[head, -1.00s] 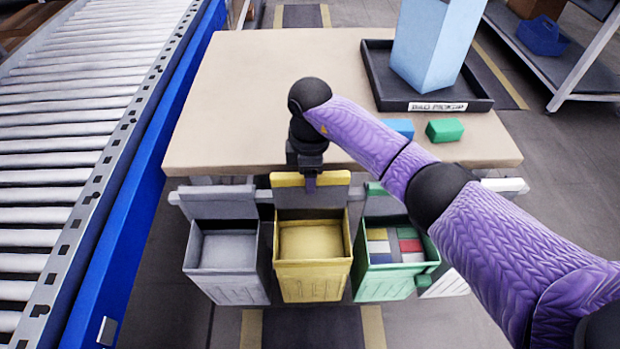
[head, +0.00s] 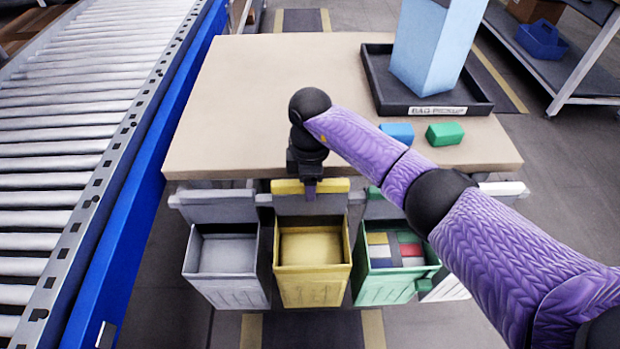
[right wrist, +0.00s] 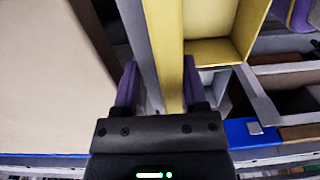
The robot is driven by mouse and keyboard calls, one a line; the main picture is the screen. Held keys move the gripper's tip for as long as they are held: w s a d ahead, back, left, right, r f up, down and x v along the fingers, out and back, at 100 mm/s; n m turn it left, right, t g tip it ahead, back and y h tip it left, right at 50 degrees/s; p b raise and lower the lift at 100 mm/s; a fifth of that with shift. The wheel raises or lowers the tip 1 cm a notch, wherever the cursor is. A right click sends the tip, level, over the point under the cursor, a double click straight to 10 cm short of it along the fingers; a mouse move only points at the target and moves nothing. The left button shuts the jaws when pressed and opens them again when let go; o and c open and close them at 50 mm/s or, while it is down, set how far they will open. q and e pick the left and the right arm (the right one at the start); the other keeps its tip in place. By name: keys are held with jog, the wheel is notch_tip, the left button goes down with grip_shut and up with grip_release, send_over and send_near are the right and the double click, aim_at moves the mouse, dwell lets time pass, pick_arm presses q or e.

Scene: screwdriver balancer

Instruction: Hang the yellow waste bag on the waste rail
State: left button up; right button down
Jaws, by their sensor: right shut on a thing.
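The yellow waste bag (head: 311,292) is an open, box-shaped bag between a grey and a green one in front of the table. Its yellow top strip (head: 286,187) lies along a grey back panel. My right gripper (head: 310,190) points down and is shut on this top edge. In the right wrist view, the purple fingers (right wrist: 160,88) stand on either side of the yellow strip and grey panel. The yellow bag (right wrist: 222,45) opens to the right there. The waste rail (head: 503,188) shows at the right end, mostly hidden behind the bags. Whether the bag's hook sits on it I cannot tell.
The grey bag (head: 228,290) and green bag (head: 385,288), holding several coloured blocks, hang close on both sides. The table (head: 240,110) carries a black tray (head: 440,107), a blue block (head: 397,132) and a green block (head: 445,134). A roller conveyor (head: 70,150) runs at left.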

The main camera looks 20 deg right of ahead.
jog(key=shift+f, duration=0.45)
jog(key=shift+f+b, duration=0.5)
jog(key=shift+c, duration=0.2)
grip_release()
notch_tip(320, 180, up, 10)
jog(key=p, duration=0.4)
jog(key=shift+w+p, duration=0.1)
jog(key=shift+p, duration=0.3)
jog(key=shift+f, duration=0.1)
